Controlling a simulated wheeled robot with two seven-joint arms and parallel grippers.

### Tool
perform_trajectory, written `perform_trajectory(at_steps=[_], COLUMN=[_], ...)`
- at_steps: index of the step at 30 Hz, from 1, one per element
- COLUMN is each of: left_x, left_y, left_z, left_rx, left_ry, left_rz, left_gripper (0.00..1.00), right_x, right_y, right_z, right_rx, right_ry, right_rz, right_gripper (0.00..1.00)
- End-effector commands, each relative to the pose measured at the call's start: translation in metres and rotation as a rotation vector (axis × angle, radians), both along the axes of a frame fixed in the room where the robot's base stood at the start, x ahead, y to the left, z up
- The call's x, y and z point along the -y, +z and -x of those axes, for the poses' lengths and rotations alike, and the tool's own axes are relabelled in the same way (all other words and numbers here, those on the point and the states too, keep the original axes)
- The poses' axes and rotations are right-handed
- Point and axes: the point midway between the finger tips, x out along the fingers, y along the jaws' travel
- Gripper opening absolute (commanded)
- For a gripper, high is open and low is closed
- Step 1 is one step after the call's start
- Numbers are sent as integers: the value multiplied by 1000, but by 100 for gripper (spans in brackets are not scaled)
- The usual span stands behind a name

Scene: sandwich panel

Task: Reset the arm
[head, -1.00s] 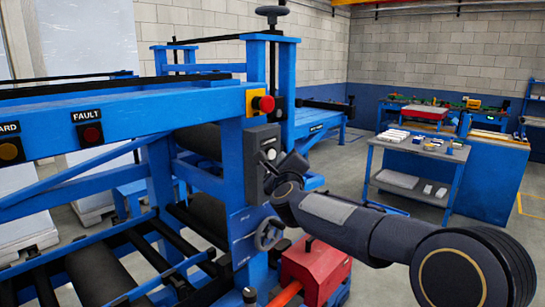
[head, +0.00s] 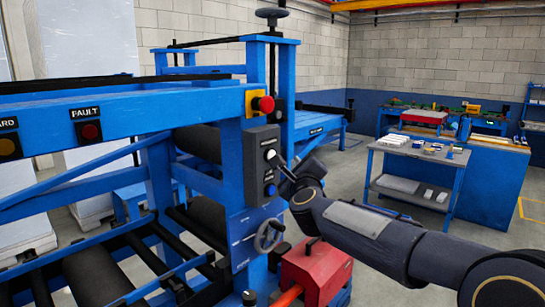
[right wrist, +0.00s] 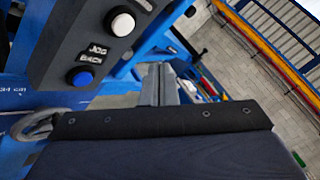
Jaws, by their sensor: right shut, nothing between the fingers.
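My right gripper (head: 278,163) is shut and empty, just right of the dark control box (head: 264,166) on the blue machine's post. The box carries a white button (head: 271,155) above a blue button (head: 271,190). In the right wrist view the white button (right wrist: 122,23) and the blue button (right wrist: 83,78), labelled "JOG BACK", show at upper left. The shut fingers (right wrist: 158,85) are at the middle of that view, apart from both buttons. My left gripper is not in view.
A red emergency button (head: 264,104) sits on a yellow plate above the box. A handwheel (head: 269,235) and a red unit (head: 315,271) are below. A blue workbench (head: 420,150) with small parts stands at the right. Open floor lies between bench and machine.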

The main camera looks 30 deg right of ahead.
Motion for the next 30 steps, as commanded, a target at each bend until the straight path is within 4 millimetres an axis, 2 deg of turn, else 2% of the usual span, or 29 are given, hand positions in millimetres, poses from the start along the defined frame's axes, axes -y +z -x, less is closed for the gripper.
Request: perform_trajectory(at_steps=[15, 19, 20, 23, 27, 30], left_x=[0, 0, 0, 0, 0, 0], left_y=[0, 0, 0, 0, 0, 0], left_z=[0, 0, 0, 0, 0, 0], left_rx=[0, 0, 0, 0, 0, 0], left_ry=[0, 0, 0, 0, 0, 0], left_rz=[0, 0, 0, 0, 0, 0], left_gripper=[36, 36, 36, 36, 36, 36], right_x=[0, -11, -18, -52, -104, -132], right_y=[0, -6, -10, -35, -92, -138], right_z=[0, 15, 22, 62, 136, 191], right_rx=[-3, -70, -102, -248, -434, -537], right_ry=[3, 84, 126, 326, 634, 836], right_rz=[4, 100, 150, 401, 806, 1064], right_gripper=[0, 0, 0, 0, 0, 0])
